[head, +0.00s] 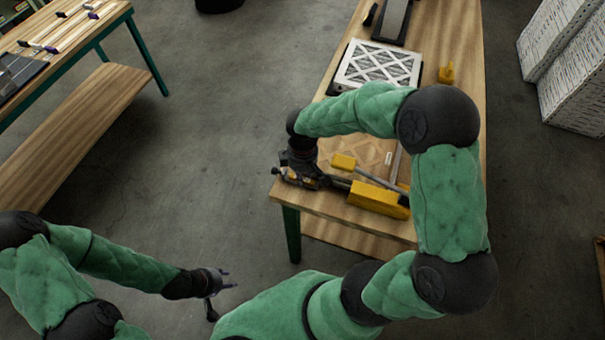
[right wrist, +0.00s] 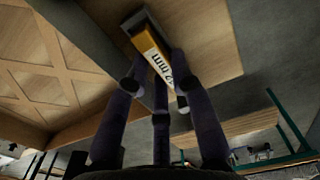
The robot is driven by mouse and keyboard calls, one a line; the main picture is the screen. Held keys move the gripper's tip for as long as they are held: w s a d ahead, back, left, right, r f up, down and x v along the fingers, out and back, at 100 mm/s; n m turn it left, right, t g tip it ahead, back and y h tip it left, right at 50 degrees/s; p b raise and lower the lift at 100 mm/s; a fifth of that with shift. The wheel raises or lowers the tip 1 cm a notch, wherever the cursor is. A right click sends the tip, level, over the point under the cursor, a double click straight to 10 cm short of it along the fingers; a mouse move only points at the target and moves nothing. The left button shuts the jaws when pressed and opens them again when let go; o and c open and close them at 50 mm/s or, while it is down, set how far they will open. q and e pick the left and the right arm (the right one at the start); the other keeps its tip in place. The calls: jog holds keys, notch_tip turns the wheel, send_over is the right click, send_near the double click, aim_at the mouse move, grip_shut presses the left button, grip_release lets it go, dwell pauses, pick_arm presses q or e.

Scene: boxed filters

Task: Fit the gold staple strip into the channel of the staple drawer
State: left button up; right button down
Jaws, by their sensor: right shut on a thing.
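My right gripper (head: 292,178) is low over the table's near left corner, shut on a gold bar. In the right wrist view the gold bar (right wrist: 151,46) has a white "12 mm" label and sits between the fingers (right wrist: 158,90); it looks like the staple strip. A yellow block (head: 343,162) with a grey rod (head: 385,182) lies right of the gripper and may be the staple drawer; its channel is too small to make out. A larger yellow body (head: 376,199) lies in front of it. My left gripper (head: 222,280) is empty and open, over the floor away from the table.
The wooden table (head: 330,224) also holds a framed white filter (head: 380,65), a dark tray (head: 392,22) and a small yellow item (head: 446,73). Another bench (head: 75,130) stands at the left.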

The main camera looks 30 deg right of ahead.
jog(key=c, duration=1.3)
grip_release()
jog(key=shift+c, duration=0.2)
jog(key=shift+r, duration=0.15)
jog(key=shift+r+p, duration=1.8)
jog(key=shift+r, duration=0.35)
jog(key=o, duration=0.5)
jog(key=shift+o, duration=0.2)
notch_tip(320, 180, up, 12)
